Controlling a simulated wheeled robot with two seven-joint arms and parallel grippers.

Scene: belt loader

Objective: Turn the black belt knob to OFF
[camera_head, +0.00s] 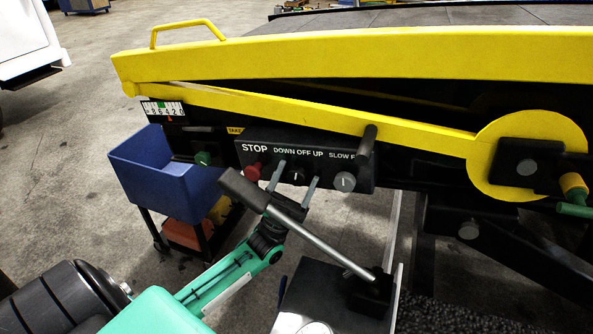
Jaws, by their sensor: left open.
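The black belt knob (298,177) sits on the dark control panel (325,172) under the label DOWN OFF UP. My left gripper (299,171) is open, with one grey finger on each side of the knob. I cannot tell whether the fingers touch it. The knob is small and partly hidden, so its pointer direction is not clear. My right gripper is not in view.
A red STOP button (253,170) is left of the knob, and a speed knob (345,182) is right. A black-gripped lever (300,228) crosses in front of my left arm. A blue bin (150,180) stands at left, below the yellow rail (350,56).

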